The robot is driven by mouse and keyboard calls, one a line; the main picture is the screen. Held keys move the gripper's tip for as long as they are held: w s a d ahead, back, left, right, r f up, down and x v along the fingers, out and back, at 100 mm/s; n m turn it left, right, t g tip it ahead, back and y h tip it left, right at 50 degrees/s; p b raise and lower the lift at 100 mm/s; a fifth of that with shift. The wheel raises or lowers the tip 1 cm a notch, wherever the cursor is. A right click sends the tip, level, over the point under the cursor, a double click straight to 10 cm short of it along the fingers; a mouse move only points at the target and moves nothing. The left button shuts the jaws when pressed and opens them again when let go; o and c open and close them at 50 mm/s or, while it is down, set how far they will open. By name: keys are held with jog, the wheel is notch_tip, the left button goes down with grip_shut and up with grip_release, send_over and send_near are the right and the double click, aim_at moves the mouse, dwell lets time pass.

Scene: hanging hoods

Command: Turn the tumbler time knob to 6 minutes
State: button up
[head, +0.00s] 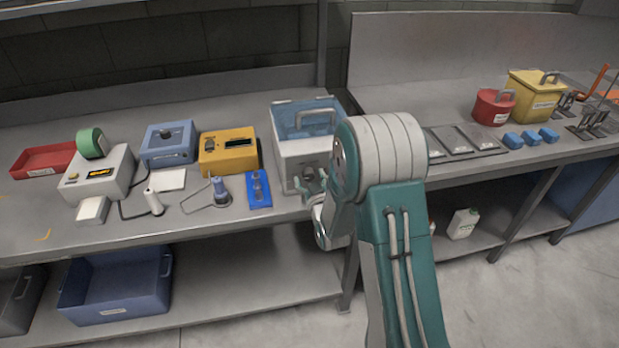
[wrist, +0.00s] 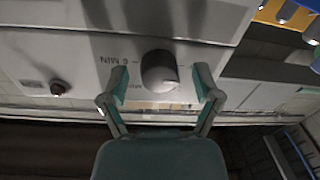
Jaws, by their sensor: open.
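The tumbler (head: 300,150) is a white box with a translucent blue lid and a grey handle, standing on the bench left of my arm in the head view. Its round grey time knob (wrist: 160,71) is on the front panel in the wrist view. A "6 MIN" mark (wrist: 122,59) is printed left of the knob. My gripper (wrist: 162,84) is open, with one teal-padded finger on each side of the knob and gaps visible between. My gripper (head: 314,186) is at the tumbler's front in the head view. The knob's pointer direction cannot be told.
A blue rack (head: 258,189) and a yellow device (head: 229,150) stand left of the tumbler. Metal plates (head: 465,140) lie on the bench to the right of my arm.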

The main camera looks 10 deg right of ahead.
grip_shut()
